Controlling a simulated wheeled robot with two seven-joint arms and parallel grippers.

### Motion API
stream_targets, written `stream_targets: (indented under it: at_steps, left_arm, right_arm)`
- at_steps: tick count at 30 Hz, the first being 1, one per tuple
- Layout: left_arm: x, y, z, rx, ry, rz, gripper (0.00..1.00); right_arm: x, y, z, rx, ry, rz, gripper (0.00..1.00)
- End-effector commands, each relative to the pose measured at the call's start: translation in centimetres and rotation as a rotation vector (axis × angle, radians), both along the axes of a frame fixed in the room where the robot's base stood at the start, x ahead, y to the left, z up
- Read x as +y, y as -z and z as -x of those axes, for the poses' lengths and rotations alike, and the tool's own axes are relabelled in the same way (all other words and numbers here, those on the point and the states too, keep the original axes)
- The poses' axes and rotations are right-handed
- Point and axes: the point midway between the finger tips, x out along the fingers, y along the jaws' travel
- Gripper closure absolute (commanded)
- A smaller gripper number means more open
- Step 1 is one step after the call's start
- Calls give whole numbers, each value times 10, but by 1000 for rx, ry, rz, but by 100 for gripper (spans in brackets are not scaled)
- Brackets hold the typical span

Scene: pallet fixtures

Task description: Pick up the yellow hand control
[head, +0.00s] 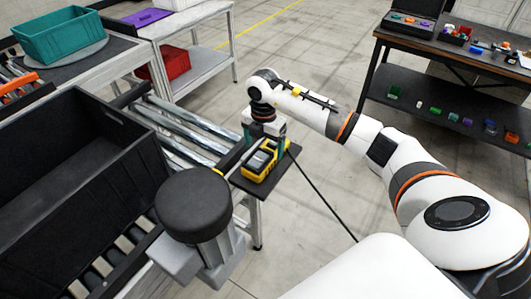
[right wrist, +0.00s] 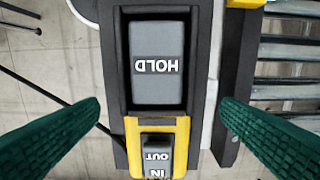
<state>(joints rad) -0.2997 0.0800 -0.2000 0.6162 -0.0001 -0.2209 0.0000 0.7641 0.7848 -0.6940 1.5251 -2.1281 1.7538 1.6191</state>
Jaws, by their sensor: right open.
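The yellow hand control (head: 262,160) is yellow and black and rests on a small dark shelf (head: 246,184) beside the rollers. In the right wrist view the hand control (right wrist: 130,100) fills the middle, with a grey HOLD button and a grey IN/OUT rocker set in yellow. My right gripper (head: 266,143) is over the control in the head view. Its green fingers are open, one on each side of the control in the right wrist view (right wrist: 160,108), with visible gaps. I cannot tell how far the fingertips are above the shelf. My left gripper is not in view.
A large black crate (head: 118,175) stands at the left by metal rollers (head: 185,122). A grey body with a round black top (head: 195,203) is in front. A dark cable (head: 322,205) runs down from the shelf. A workbench (head: 440,42) stands far right; open floor lies between.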

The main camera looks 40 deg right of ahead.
Motion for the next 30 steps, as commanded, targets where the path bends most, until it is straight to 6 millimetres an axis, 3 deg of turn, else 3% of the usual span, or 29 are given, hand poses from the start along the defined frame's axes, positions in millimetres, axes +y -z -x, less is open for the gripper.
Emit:
stream_targets:
  at_steps: [1, 6, 14, 25, 27, 30]
  left_arm:
    - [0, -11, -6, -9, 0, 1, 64]
    - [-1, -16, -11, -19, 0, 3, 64]
    - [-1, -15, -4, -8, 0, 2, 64]
    - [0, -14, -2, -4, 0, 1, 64]
    - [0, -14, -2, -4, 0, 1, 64]
    - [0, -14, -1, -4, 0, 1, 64]
  right_arm:
    - [0, 4, 2, 6, 2, 0, 13]
    - [0, 26, 2, 3, 1, 0, 13]
    - [0, 31, 1, -1, 0, 0, 13]
    - [0, 30, 1, 0, 0, 0, 70]
    - [0, 30, 1, -2, 1, -1, 77]
    - [0, 30, 1, -2, 1, -1, 77]
